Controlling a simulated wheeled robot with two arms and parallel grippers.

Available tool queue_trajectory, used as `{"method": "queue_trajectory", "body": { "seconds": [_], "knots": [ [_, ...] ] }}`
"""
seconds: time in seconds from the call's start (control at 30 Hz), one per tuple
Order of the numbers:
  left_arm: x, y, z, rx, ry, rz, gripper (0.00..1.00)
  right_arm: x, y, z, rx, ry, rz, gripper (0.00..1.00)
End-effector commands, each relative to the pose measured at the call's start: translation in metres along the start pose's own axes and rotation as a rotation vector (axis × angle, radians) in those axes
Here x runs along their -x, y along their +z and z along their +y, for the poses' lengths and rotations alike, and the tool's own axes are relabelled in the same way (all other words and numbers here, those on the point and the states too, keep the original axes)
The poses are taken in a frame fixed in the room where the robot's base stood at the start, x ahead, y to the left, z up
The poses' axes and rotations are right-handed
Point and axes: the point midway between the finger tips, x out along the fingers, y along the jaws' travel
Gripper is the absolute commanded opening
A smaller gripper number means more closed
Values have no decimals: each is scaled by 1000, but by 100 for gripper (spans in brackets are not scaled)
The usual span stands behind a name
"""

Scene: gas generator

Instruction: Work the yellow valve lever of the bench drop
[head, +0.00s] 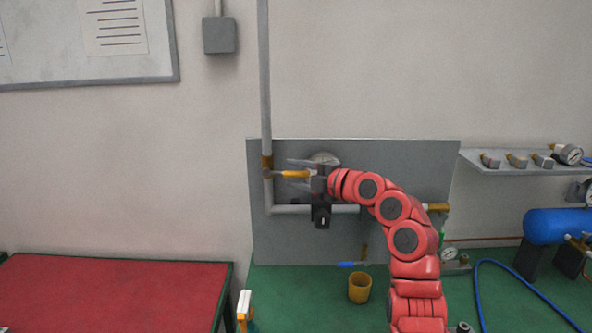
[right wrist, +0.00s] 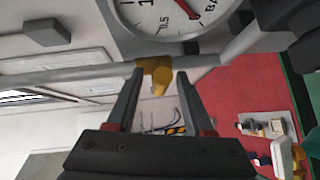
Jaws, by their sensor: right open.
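The yellow valve lever (head: 293,173) sticks out to the right from a brass fitting (head: 267,162) on the grey vertical pipe, in front of a grey panel. My right gripper (head: 289,170) is open, with its fingers pointing left along the lever, one on each side of it. In the right wrist view the lever (right wrist: 160,78) shows nearly end-on between my open fingertips (right wrist: 160,74). I cannot tell whether a finger touches it. My left gripper is not in view.
A pressure gauge (right wrist: 168,14) sits close to my right gripper. A blue tank (head: 556,226) and a shelf of fittings (head: 500,168) are at right. A red-topped table (head: 110,290) is at left.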

Motion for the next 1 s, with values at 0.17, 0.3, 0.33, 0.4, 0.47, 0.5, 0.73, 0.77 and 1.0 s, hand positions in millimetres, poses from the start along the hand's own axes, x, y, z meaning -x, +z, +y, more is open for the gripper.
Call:
{"method": "queue_trajectory", "body": {
  "seconds": [0.17, 0.3, 0.33, 0.4, 0.47, 0.5, 0.73, 0.77, 1.0],
  "knots": [
    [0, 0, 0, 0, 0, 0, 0, -3, 0, -1, -1, -1, 0, 52],
    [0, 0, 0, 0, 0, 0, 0, -2, 0, -1, -1, -2, 0, 48],
    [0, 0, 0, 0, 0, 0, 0, -2, 0, -1, -1, -1, 0, 43],
    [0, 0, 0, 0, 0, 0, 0, -2, 0, -1, -1, -2, 0, 30],
    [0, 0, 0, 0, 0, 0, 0, -2, 0, -1, -1, -2, 0, 20],
    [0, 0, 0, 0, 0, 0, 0, -2, 0, -1, -1, -2, 0, 12],
    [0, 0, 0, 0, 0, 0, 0, -2, 0, -1, -1, -2, 0, 0],
    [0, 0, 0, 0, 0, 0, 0, -2, 0, -1, -1, -2, 0, 0],
    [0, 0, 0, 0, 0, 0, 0, -2, 0, -1, -1, -2, 0, 0]
  ]
}}
